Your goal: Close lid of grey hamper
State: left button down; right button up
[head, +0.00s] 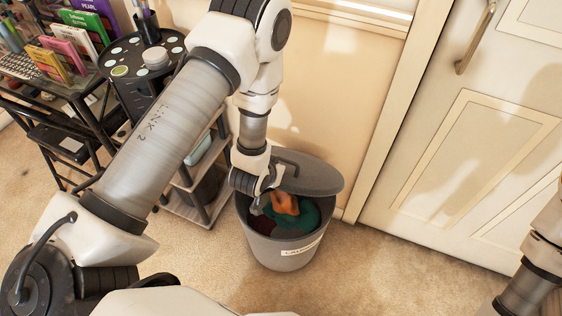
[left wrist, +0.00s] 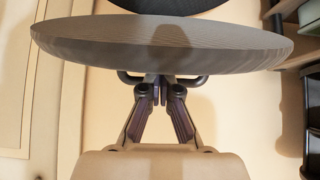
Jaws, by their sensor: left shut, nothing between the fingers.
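The grey hamper (head: 284,250) stands on the carpet by the wall, with a label on its front. Its grey lid (head: 318,176) is raised and tilted at the back, so the opening shows. Orange and teal cloth (head: 286,204) lies inside. My left gripper (head: 266,184) is over the left part of the opening, beside the lid. In the left wrist view, its fingers (left wrist: 158,88) are shut and empty, close to the lid (left wrist: 160,42) and a dark bar on it. I cannot tell whether they touch. My right gripper is out of view.
A shelf cart (head: 190,205) stands left of the hamper. A round black stand (head: 140,60) and a cluttered desk (head: 45,75) are farther left. A white door (head: 480,130) is at the right. Carpet in front of the hamper is clear.

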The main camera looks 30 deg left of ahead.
pick_arm(q)
jog(key=s+f+b, duration=0.3)
jog(key=s+f, duration=0.1)
jog(key=f, duration=0.3)
jog(key=s+f+b, duration=0.3)
jog(key=f+b, duration=0.1)
jog(key=f, duration=0.4)
jog(key=shift+s+d, duration=0.2)
jog(key=shift+s, duration=0.2)
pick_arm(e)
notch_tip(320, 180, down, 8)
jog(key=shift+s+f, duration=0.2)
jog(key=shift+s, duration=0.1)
